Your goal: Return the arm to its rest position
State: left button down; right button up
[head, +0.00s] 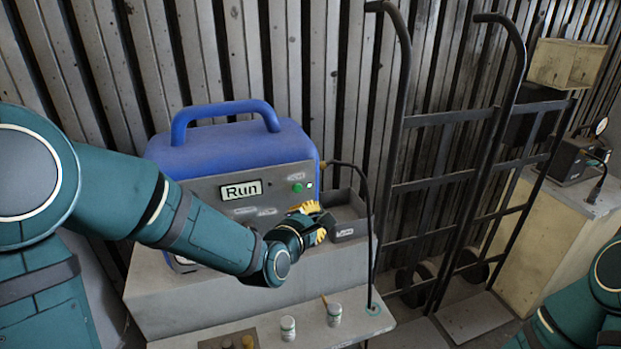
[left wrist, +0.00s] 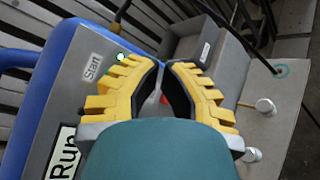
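My left arm comes in from the left in the head view, across the front of the blower housing (head: 230,138). This is a blue case with a carry handle and a grey panel with a "Run" display. My left gripper (head: 322,219) is in front of the panel's lower right, by a small grey open box (head: 348,212). In the left wrist view the yellow fingers (left wrist: 163,66) close in to a narrow gap at the tips, with nothing clearly held. My right arm (head: 575,310) shows at the lower right; its gripper is out of view.
A grey bench (head: 200,305) carries the housing. A black cable (head: 367,200) hangs right of the housing. Hand trucks (head: 440,175) and a cabinet (head: 555,235) with a dark device stand further right.

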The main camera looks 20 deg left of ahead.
pick_arm(q)
notch_tip(320, 180, down, 12)
jog(key=s+d+m+g, duration=0.1)
jog(key=s+m+g, duration=0.25)
jog(key=m, duration=0.25)
jog(key=s+d+f+m+g, duration=0.1)
jog(key=s+f+m+g, duration=0.4)
jog(key=f, duration=0.6)
jog(key=s+d+f+m+g+h, duration=0.1)
jog(key=s+d+f+m+g, duration=0.1)
jog(key=s+f+m+g, duration=0.3)
jog(key=s+f+m, duration=0.4)
jog(key=s+f, duration=0.1)
jog(key=s, duration=0.2)
jog(key=shift+s+d+f+m, duration=0.25)
jog(key=shift+s+f+m, duration=0.05)
jog(key=shift+f+m, duration=0.1)
